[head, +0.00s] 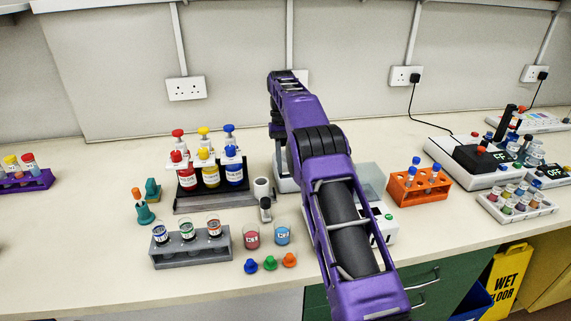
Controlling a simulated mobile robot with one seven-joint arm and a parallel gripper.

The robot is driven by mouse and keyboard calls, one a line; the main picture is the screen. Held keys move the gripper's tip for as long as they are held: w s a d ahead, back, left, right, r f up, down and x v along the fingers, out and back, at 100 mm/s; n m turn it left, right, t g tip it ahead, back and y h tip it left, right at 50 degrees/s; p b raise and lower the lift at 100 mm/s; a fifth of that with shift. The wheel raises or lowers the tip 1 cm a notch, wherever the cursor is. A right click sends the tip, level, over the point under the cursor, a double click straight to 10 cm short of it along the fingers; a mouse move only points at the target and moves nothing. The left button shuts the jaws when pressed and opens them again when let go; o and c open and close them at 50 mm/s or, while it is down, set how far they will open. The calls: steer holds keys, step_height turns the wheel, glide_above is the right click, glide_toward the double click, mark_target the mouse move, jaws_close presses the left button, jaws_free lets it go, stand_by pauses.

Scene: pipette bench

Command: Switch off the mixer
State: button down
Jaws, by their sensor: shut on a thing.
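No thing in the head view is clearly marked as the mixer. A white device (384,236) with a green button and a dark display stands right of my arm, partly hidden by it. A black-topped unit (480,158) at the right has a display reading OFF, and a smaller unit (548,175) at the right edge also reads OFF. My purple arm reaches across the middle of the bench and bends down at its far end. My gripper cannot be made out; the end of the arm is hidden behind nearer links.
An orange rack (420,187) with blue-capped tubes stands right of my arm. The bench front left is clear.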

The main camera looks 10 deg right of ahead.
steer(key=shift+r, duration=0.1)
steer(key=c, duration=0.7)
jaws_free()
steer(key=shift+s+t, duration=0.2)
steer(key=shift+t, duration=0.6)
